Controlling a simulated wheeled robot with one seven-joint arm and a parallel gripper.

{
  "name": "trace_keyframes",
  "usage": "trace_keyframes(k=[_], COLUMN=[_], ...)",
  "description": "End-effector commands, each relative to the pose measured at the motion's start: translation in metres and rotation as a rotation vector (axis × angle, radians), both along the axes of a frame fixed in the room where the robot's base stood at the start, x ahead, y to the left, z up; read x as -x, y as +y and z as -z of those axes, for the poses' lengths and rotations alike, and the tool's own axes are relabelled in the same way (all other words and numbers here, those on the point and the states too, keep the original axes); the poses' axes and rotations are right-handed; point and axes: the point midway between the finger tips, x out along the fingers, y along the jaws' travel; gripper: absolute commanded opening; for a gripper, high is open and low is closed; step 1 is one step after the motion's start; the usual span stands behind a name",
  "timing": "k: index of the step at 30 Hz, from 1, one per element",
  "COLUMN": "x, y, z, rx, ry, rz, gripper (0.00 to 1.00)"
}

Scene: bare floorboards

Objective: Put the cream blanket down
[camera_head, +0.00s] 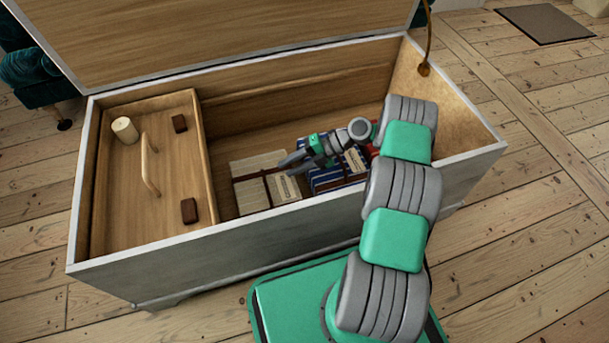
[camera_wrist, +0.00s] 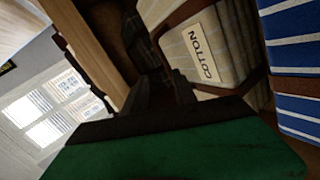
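The cream blanket (camera_head: 251,166) lies folded, with a brown strap and a label, on the floor of the open chest (camera_head: 240,222). The dark shade there hides whether a finger touches the blanket.
A blue-striped blanket (camera_head: 327,181) lies right beside the cream one, partly under my arm. A wooden tray (camera_head: 120,200) with a handle, a cream cylinder (camera_head: 125,130) and two dark blocks fills the chest's left end. The raised lid (camera_head: 220,35) stands behind.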

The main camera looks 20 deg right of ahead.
Motion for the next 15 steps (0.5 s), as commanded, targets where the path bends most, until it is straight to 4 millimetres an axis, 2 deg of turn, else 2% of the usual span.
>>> trace_keyframes(k=[1, 3, 5, 8, 11, 15], x=[-0.009, -0.012, -0.010, 0.005, 0.032, 0.088], y=[0.004, 0.010, 0.015, 0.023, 0.028, 0.028], z=[-0.024, -0.051, -0.075, -0.115, -0.152, -0.195], rx=[0.064, 0.164, 0.245, 0.356, 0.419, 0.389], ry=[0.106, 0.317, 0.488, 0.738, 0.945, 1.166], rz=[0.047, 0.176, 0.314, 0.593, 0.918, 1.434], gripper=[0.33, 0.33, 0.33, 0.33, 0.33, 0.33])
